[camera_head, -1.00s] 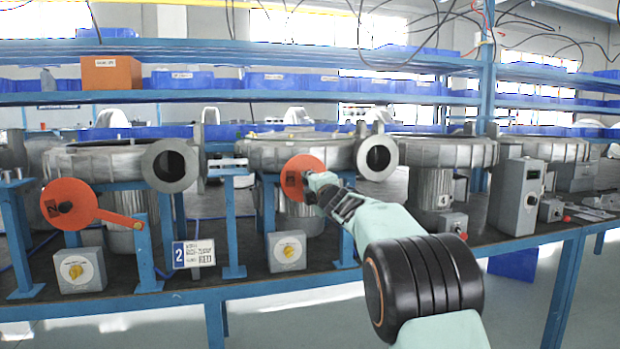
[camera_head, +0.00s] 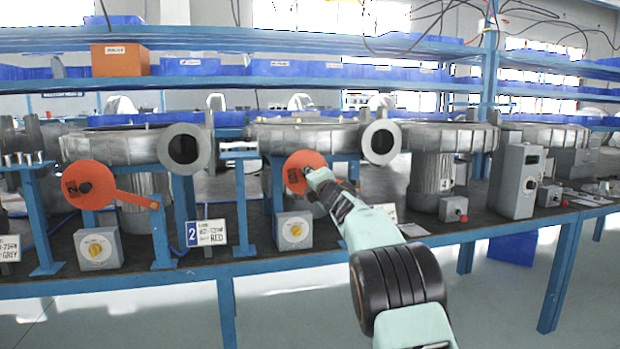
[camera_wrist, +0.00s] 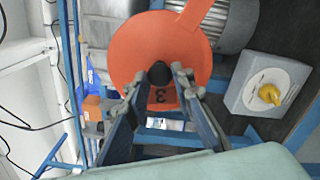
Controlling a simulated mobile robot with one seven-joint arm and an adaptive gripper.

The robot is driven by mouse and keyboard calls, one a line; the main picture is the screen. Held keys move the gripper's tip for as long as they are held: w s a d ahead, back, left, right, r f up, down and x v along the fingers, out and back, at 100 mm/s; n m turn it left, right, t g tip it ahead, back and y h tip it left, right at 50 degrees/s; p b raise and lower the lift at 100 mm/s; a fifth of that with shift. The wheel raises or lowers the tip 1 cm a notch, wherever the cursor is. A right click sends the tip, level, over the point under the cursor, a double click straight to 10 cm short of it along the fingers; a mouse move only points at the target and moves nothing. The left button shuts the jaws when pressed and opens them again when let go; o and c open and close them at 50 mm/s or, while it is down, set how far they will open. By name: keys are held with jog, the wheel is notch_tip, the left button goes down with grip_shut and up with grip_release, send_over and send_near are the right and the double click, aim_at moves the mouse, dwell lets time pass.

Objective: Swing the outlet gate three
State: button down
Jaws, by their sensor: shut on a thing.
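Outlet gate three is a round orange disc (camera_head: 303,166) with a dark number patch, in front of the middle blower. In the wrist view the disc (camera_wrist: 125,50) fills the upper middle, its 3 upside down and an orange arm (camera_wrist: 198,14) running off the top edge. A black knob (camera_wrist: 158,72) stands out from the disc. My gripper (camera_head: 310,175) is at the disc; in the wrist view its fingertips (camera_wrist: 157,82) lie on either side of the knob, shut on it. My gripper and forearm hide part of the disc in the head view.
Gate two, another orange disc (camera_head: 88,185), has its arm pointing right to a blue post. Grey boxes with yellow knobs (camera_head: 293,231) (camera_head: 98,249) stand on the bench. A label card (camera_head: 211,232) and blue posts stand close by. A blue shelf (camera_head: 350,84) runs above.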

jog(key=shift+f, duration=0.2)
jog(key=c, duration=1.7)
grip_release()
jog(key=shift+o, duration=0.2)
jog(key=shift+s, duration=0.1)
jog(key=v, duration=1.1)
jog(key=shift+s, duration=0.35)
jog(key=shift+d+r, duration=0.1)
jog(key=shift+r, duration=0.05)
